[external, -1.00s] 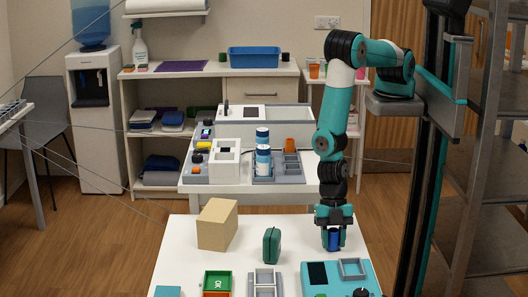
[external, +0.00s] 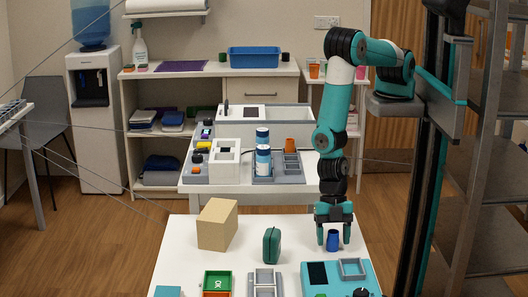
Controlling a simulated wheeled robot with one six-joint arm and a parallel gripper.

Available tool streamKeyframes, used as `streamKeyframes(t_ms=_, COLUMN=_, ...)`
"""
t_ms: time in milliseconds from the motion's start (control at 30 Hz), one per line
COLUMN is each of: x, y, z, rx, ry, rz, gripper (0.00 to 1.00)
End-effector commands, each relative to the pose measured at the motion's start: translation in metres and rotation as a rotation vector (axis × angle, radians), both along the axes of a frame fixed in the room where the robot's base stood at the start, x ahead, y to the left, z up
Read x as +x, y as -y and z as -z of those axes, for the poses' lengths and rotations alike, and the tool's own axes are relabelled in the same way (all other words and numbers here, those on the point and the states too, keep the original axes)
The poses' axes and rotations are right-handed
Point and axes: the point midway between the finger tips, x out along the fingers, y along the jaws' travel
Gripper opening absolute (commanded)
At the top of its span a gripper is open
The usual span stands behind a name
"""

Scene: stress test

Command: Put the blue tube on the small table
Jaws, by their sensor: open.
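The blue tube (external: 333,241) stands upright on the white table (external: 180,247) in the foreground, near its right side. My gripper (external: 333,238) points straight down over the tube. Its two fingers are open, one on each side of the tube, with a visible gap to it. The tube's top sits between the fingertips. I cannot tell for sure which table is the small one; a small white side table (external: 343,84) also stands at the back right.
A cardboard-coloured box (external: 217,225), a green case (external: 271,245) and a teal device (external: 340,278) stand on the same table. A green tray (external: 217,282) and a grey rack (external: 265,282) are at the front. A second table behind holds lab items and blue-white bottles (external: 263,160).

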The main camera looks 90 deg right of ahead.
Motion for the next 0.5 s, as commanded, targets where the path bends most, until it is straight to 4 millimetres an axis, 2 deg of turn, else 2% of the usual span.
streamKeyframes(t_ms=167, x=0.001, y=0.014, z=-0.026, rx=0.003, ry=0.003, rz=0.002, gripper=0.6)
streamKeyframes(t_ms=500, x=0.001, y=0.045, z=-0.101, rx=0.004, ry=0.005, rz=0.002, gripper=0.6)
